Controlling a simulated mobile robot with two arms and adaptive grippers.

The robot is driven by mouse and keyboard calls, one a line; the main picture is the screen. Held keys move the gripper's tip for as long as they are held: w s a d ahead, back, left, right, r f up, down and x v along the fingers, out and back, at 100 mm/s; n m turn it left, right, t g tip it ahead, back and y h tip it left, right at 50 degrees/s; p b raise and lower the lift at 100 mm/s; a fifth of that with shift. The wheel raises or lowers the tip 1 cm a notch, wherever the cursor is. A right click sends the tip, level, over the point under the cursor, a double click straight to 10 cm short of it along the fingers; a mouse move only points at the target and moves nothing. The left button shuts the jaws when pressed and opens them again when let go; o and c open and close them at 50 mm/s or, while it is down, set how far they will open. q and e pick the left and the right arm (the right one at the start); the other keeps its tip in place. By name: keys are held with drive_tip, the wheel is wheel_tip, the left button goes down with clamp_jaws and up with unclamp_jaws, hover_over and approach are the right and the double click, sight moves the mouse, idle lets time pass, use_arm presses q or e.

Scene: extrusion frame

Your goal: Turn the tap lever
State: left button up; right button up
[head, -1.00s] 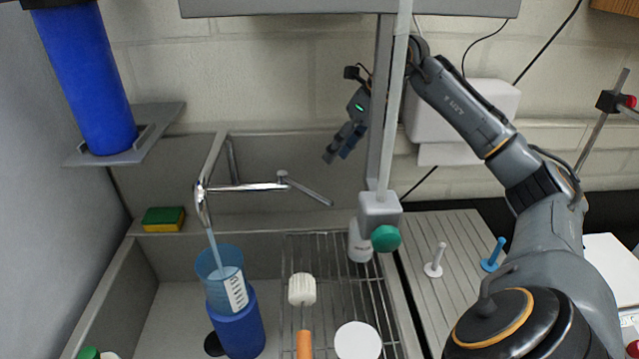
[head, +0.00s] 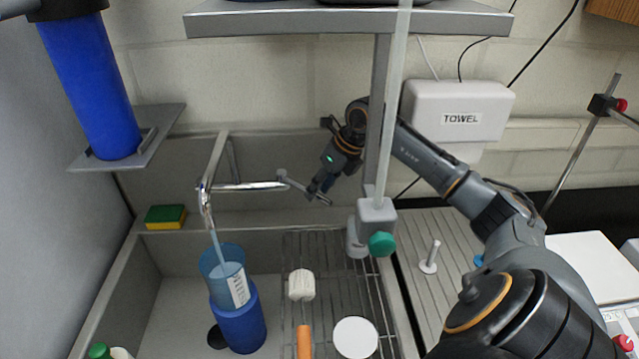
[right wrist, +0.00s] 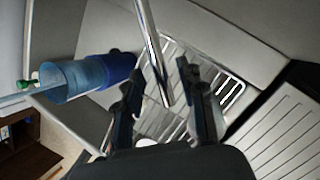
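The tap (head: 250,187) is a chrome pipe over the sink, with water running from its spout. Its thin lever (head: 294,182) points right and slightly toward me. My right gripper (head: 318,190) is at the lever's free end, with the fingers partly overlapping it. In the right wrist view my right gripper (right wrist: 166,98) is open, and the lever (right wrist: 153,50) reaches in between the two fingers with gaps on both sides. A clear blue beaker (head: 221,265) under the spout catches the stream. My left gripper is not in view.
A vertical pole with a clamp and green knob (head: 382,244) stands close in front of my right arm. A blue cylinder (head: 238,318) is under the beaker. A brush (head: 302,285) and a wire rack (head: 340,262) are in the sink. A sponge (head: 165,216) lies on the ledge.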

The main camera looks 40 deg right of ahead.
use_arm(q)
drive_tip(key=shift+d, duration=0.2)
use_arm(e)
drive_tip(key=shift+f, duration=0.2)
drive_tip(key=shift+c, duration=0.2)
clamp_jaws()
